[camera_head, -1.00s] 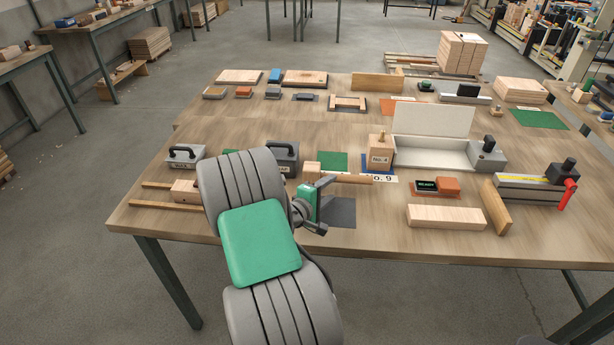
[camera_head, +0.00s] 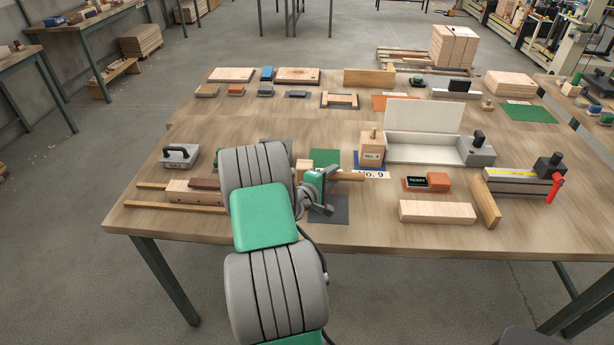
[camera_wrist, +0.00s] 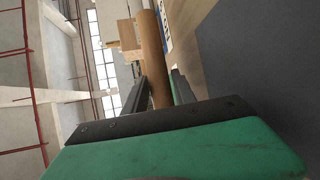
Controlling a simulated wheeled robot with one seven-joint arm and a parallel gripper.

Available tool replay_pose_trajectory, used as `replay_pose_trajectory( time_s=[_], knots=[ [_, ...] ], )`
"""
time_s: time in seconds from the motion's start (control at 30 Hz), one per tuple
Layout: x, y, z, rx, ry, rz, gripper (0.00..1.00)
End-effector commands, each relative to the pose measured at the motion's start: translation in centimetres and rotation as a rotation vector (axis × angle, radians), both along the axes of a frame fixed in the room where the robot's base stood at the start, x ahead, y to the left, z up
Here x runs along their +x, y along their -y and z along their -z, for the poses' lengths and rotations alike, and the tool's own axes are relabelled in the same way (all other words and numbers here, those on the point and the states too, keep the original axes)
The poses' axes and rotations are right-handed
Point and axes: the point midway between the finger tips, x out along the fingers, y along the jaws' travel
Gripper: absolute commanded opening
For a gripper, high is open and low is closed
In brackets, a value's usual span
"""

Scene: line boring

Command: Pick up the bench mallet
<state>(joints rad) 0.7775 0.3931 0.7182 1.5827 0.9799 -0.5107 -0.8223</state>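The bench mallet lies on the near workbench, its pale wooden head (camera_head: 303,168) partly hidden behind my arm. Its round brown handle (camera_head: 349,175) points right, in front of the No. 4 block. My gripper (camera_head: 328,192) is at the near side of the handle, low over the bench. In the wrist view the handle (camera_wrist: 153,60) runs between the two dark fingers (camera_wrist: 160,88), which stand apart on either side of it. I see no clear grip, and the contact is hard to judge.
The No. 4 block (camera_head: 372,150) stands just behind the handle's end, with an open white box (camera_head: 425,148) beyond. A dark mat (camera_head: 328,210) lies under my gripper. A pale timber (camera_head: 437,212) and a handled block (camera_head: 180,156) are on the same bench.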

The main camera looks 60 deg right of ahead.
Motion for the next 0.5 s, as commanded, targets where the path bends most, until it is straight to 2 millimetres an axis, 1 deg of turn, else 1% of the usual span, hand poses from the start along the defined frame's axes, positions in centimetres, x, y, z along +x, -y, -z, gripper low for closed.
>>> replay_pose_trajectory(
  time_s=[0.03, 0.07, 0.37, 0.5],
  knots=[
    [0.00, -0.01, 0.00, 0.000, 0.000, 0.000, 0.27],
    [0.00, -0.01, -0.01, 0.000, 0.000, 0.000, 0.25],
    [0.01, -0.02, 0.00, 0.000, 0.000, 0.000, 0.00],
    [0.01, -0.02, 0.00, 0.000, 0.000, 0.000, 0.00]
  ],
)
